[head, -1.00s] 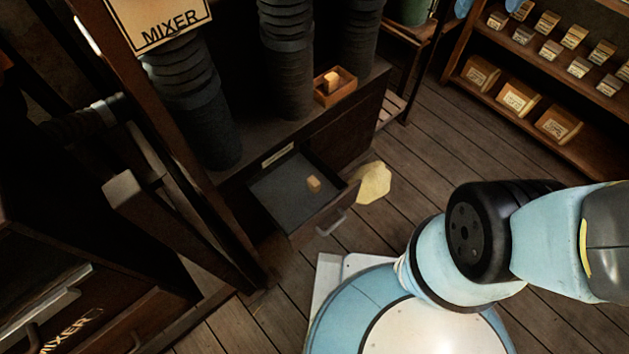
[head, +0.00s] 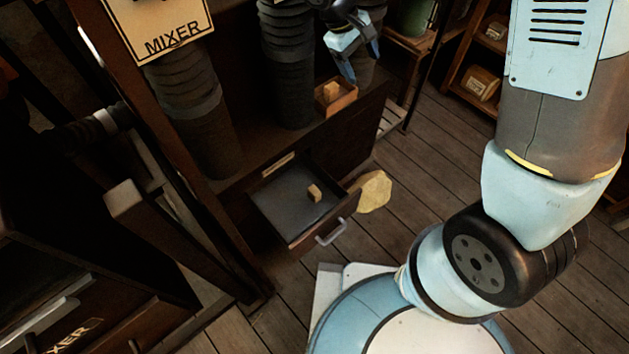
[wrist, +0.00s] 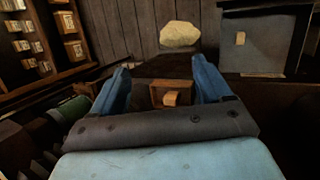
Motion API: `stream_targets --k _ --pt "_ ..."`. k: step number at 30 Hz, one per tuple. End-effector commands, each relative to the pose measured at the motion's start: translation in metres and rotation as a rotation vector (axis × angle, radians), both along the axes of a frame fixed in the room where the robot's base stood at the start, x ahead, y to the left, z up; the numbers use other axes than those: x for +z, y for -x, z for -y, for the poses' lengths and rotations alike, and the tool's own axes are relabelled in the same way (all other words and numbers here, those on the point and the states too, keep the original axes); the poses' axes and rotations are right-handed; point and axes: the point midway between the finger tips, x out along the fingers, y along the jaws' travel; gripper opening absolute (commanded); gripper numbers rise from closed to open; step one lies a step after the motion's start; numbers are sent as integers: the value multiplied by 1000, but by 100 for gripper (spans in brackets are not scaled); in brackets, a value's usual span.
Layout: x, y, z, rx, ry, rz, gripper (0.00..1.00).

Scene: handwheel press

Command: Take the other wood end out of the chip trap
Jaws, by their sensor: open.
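A small wood end (head: 314,192) lies on the dark floor of the pulled-out drawer (head: 275,200), which looks like the chip trap; in the wrist view the wood end (wrist: 240,38) is at upper right. Another wood block (head: 332,90) is in a small wooden box (head: 345,103) on the bench top; this block (wrist: 171,98) shows between my fingers in the wrist view. My gripper (head: 352,68) is open and empty, above the wooden box and well away from the drawer.
Ribbed dark hoses (head: 287,70) rise from the bench beside the box. A pale yellow lump (head: 374,191) lies on the floor right of the drawer. A shelf with labelled boxes (head: 482,83) stands at upper right. A post (head: 170,130) stands left of the drawer.

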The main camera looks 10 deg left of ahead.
Motion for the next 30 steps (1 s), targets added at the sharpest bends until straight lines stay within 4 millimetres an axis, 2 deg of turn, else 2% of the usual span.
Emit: stream_targets --k 1,3,11,18,24,30 --pt "-17 1 -12 34 25 -18 78" --pt "-37 2 -26 77 56 -33 78" --pt "-106 12 -68 228 157 -82 78" --pt "-181 35 -103 381 256 -127 78" --pt "-250 64 -126 520 344 -162 78" --pt "-306 86 -136 660 449 -192 78"
